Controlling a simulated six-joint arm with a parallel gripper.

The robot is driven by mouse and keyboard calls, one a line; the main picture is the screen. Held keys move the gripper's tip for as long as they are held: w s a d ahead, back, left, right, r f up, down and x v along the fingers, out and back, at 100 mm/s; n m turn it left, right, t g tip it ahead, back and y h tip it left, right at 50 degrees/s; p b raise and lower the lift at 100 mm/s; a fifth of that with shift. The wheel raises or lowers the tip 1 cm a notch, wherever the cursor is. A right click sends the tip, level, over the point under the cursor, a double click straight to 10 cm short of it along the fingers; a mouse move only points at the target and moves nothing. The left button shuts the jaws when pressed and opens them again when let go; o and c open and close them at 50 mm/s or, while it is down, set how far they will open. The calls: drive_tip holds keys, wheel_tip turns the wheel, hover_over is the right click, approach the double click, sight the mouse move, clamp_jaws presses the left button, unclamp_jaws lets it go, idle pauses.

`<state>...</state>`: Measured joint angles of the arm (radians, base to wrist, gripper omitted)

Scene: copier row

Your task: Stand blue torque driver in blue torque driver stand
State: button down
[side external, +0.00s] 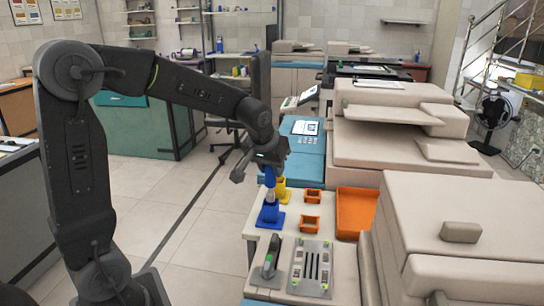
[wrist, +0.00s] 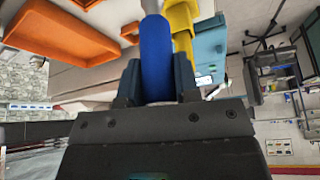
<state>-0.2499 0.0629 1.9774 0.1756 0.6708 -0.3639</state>
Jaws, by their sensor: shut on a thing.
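The blue torque driver (side external: 270,178) hangs nearly upright below my gripper (side external: 268,164), blue handle up and grey shaft down. In the wrist view, my gripper (wrist: 158,82) is shut on the blue handle (wrist: 156,50), with a finger on each side. The blue torque driver stand (side external: 269,215) is on the light bench directly under the driver. The shaft's lower end meets the stand's top in the side view; I cannot tell whether the tip is inside or just above or in front of it. The stand is not clearly visible in the wrist view.
A yellow stand (side external: 281,189) is close behind the blue one; yellow also shows in the wrist view (wrist: 181,22). Two orange holders (side external: 311,197) and an orange tray (side external: 357,214) are to the right.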

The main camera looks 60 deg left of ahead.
sight(272, 185)
drive_tip(key=shift+f, duration=2.5)
drive_tip(key=shift+f, duration=0.3)
drive_tip(key=c, duration=0.8)
unclamp_jaws()
drive_tip(key=v, duration=1.3)
drive_tip(key=s+d+m+h, duration=0.1)
drive_tip(key=s+d+m, duration=0.1)
drive_tip(key=s, duration=0.3)
drive_tip(key=s+d+f+m, duration=0.1)
drive_tip(key=s+d+m, duration=0.1)
drive_tip(key=s+d, duration=0.2)
drive_tip(key=s+d+f+m+t+h, duration=0.1)
drive_tip(key=s+d, duration=0.2)
drive_tip(key=s, duration=0.3)
drive_tip(key=shift+s+d+f+m+h, duration=0.2)
drive_tip(key=shift+s+d+m+h, duration=0.1)
drive_tip(key=shift+m, duration=0.1)
